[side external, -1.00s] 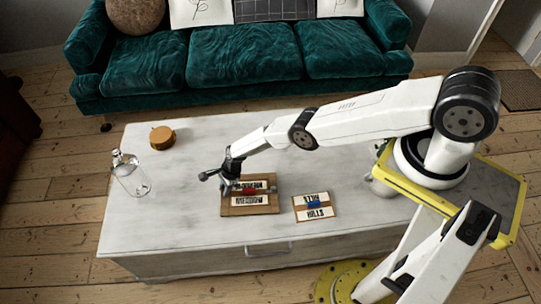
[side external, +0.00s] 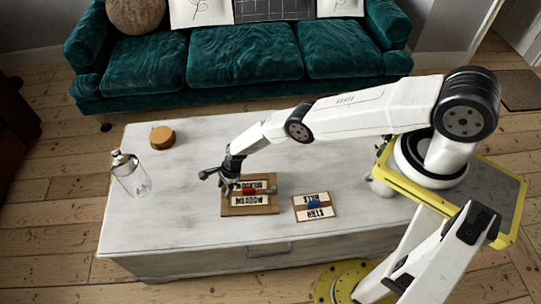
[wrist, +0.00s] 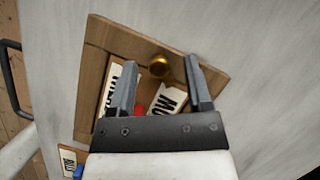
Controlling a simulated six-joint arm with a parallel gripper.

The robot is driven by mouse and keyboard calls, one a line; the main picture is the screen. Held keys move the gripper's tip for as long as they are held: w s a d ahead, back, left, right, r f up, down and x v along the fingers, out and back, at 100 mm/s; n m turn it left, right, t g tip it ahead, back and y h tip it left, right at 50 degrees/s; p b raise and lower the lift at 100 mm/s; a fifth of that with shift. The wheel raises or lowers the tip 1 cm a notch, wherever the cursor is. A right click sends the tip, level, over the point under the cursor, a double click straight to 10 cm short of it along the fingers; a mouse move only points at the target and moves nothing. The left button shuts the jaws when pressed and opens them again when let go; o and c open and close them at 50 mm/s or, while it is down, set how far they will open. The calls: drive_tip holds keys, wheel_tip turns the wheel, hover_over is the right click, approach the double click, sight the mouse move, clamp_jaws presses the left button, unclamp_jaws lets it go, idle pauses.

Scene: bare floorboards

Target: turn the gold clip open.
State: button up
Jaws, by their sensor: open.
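The gold clip (wrist: 159,66) shows in the wrist view as a small round gold piece on a wooden board (wrist: 112,38). In the side external view, the board (side external: 228,211) lies flat on the white table and the gold clip cannot be made out. My gripper (wrist: 160,68) is open, with one finger on each side of the gold clip. I cannot tell whether either finger touches it. A red piece (wrist: 139,110) and two white lettered cards (wrist: 170,99) on the board show between and beside the fingers, partly hidden by my gripper.
A second lettered board with a blue piece (side external: 313,204) lies to the right on the table (side external: 180,225). A glass bottle (side external: 131,176) and a round wooden box (side external: 162,137) stand to the left. A green sofa (side external: 240,55) is behind. The table's left part is mostly clear.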

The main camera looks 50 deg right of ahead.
drive_tip(key=v, duration=0.7)
idle(0.8)
drive_tip(key=shift+s+r, duration=0.1)
idle(0.4)
drive_tip(key=shift+s+a+m+t+h, duration=0.15)
drive_tip(key=shift+s+m+t+h, duration=0.15)
drive_tip(key=shift+m, duration=0.7)
drive_tip(key=shift+s+a+m+t+h, duration=0.15)
drive_tip(key=shift+m+t, duration=0.15)
drive_tip(key=shift+m, duration=0.7)
drive_tip(key=shift+s+a+m+t+h, duration=0.15)
drive_tip(key=shift+s+m+t+h, duration=0.15)
drive_tip(key=shift+m, duration=0.7)
drive_tip(key=shift+x, duration=3.85)
